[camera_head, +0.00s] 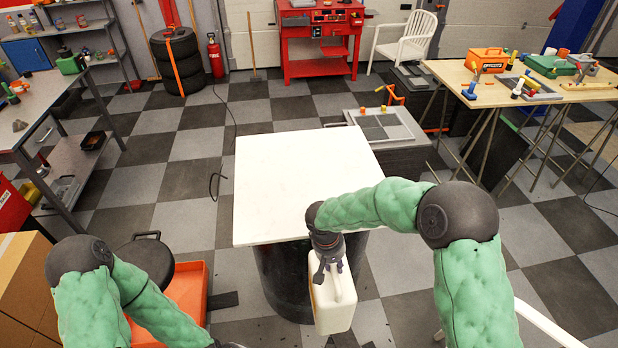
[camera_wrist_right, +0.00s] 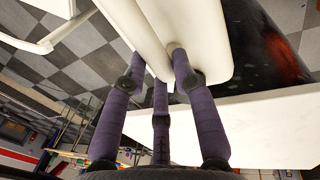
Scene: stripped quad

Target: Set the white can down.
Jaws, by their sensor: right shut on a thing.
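The white can (camera_head: 334,312) is a canister with a handle, hanging upright or nearly so from my right gripper (camera_head: 328,268). My right gripper is shut on its handle, in front of the near edge of a white square tabletop (camera_head: 295,180). In the right wrist view the purple fingers (camera_wrist_right: 160,75) close around the handle of the white can (camera_wrist_right: 205,35), and the tabletop (camera_wrist_right: 250,130) lies beyond. The can's underside is hidden. My left arm comes in at the lower left; its gripper is out of the frame.
The tabletop is bare and stands on a black drum-like base (camera_head: 285,280). A grey tray (camera_head: 385,128) with small items lies behind its right corner. An orange bin (camera_head: 195,290) stands at the lower left. A white chair (camera_head: 405,40) is at the back.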

